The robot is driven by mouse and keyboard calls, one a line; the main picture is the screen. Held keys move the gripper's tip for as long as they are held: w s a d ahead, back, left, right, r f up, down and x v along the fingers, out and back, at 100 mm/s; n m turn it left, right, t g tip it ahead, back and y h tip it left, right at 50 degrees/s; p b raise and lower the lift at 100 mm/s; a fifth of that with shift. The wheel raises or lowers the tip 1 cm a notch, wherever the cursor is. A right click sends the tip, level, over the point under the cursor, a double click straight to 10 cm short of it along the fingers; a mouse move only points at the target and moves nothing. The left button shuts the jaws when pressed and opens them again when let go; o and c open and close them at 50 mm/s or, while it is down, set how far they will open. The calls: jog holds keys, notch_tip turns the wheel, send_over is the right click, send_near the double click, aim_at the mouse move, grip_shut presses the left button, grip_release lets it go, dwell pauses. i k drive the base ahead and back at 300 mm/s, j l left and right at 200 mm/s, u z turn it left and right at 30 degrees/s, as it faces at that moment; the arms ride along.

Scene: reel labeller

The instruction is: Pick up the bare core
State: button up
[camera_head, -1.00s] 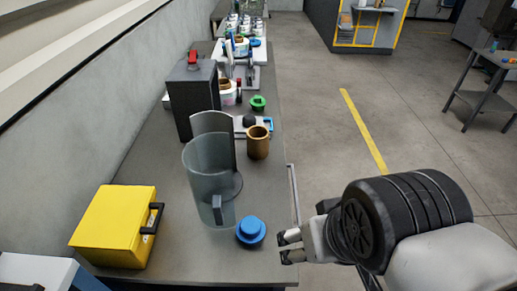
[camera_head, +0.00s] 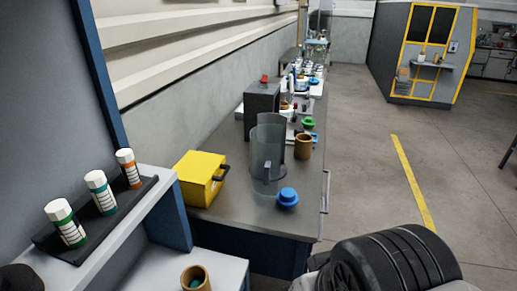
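A brown, hollow cylindrical core (camera_head: 303,147) stands upright on the long grey bench, near its right edge. I cannot tell for sure which one is the bare core. My gripper's fingers are not in view; only a dark part of my arm shows at the bottom right, apart from both cylinders.
A clear curved guard (camera_head: 266,150), a blue knob-like part (camera_head: 288,197), a green part (camera_head: 308,123) and a yellow case (camera_head: 202,177) stand on the bench (camera_head: 245,212). White-capped tubes (camera_head: 102,190) stand on a dark tray at left. The floor to the right is open.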

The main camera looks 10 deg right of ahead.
aim_at(303, 142)
jog(key=i+l+u, duration=0.2)
jog(key=u, duration=0.3)
jog(key=i+l+u, duration=0.1)
jog(key=l+u, duration=0.6)
jog(key=u, duration=0.3)
jog(key=l, duration=1)
jog(key=i+l, duration=0.15)
jog(key=l, duration=1.9)
jog(key=i+l, duration=0.1)
jog(key=l, duration=0.9)
